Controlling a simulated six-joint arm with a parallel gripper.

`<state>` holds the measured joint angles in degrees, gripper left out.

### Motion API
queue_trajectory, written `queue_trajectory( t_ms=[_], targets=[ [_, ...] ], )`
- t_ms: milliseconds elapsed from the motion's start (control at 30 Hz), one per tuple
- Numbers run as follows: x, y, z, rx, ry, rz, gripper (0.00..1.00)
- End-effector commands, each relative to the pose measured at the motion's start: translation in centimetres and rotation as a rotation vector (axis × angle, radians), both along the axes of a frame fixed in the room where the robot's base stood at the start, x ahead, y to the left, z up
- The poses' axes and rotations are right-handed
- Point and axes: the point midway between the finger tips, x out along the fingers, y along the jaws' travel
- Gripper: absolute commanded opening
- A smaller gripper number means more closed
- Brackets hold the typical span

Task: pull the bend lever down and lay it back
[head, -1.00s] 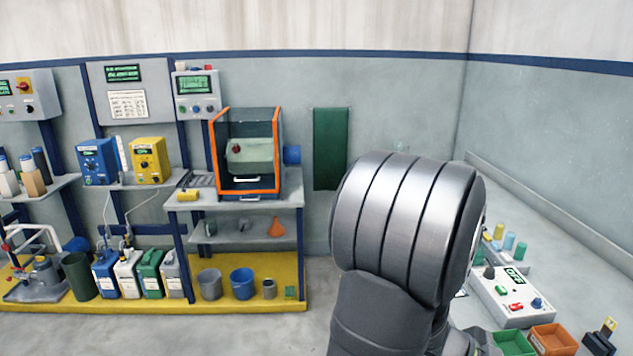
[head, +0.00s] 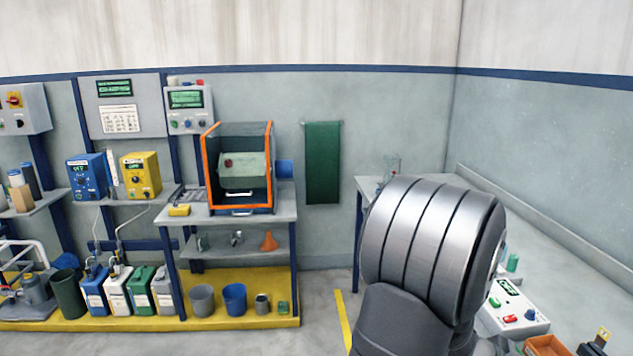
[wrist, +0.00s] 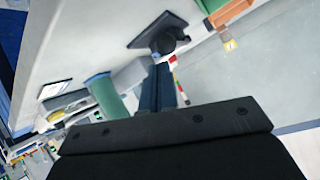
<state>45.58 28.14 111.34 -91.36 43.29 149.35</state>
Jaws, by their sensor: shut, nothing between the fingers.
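No part in the pictures can be surely told as the bend lever. In the wrist view, a black rounded knob-like part (wrist: 165,43) stands on a dark square plate (wrist: 158,29) on a pale surface; I cannot tell whether it belongs to the lever. My gripper (wrist: 168,72) shows there as dark fingers, shut and empty, their tips appearing close to that part; I cannot tell whether they touch. In the head view my gripper is hidden behind my own thick grey arm.
On the right bench are a white control box (head: 512,308) with a display and an orange bin (head: 548,345). A shelving rack (head: 290,232) with an orange-framed cabinet (head: 238,168) is at left. Floor between is clear.

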Motion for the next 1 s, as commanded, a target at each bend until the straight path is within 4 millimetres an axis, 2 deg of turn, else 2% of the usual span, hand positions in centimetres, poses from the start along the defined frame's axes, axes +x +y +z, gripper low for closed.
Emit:
queue_trajectory(
  t_ms=[33,233,267,467,567,767,1000],
  targets=[
    [0.0,0.0,0.0,0.000,0.000,0.000,0.02],
    [0.0,0.0,0.0,0.000,0.000,0.000,0.41],
    [0.0,0.0,0.0,0.000,0.000,0.000,0.43],
    [0.7,0.6,-0.1,0.009,-0.007,0.008,0.43],
    [0.8,1.2,-0.6,0.019,0.080,0.052,0.43],
    [0.5,2.9,-2.1,0.037,0.451,0.227,0.43],
    [0.1,5.1,-3.4,0.064,1.006,0.467,0.43]
  ],
)
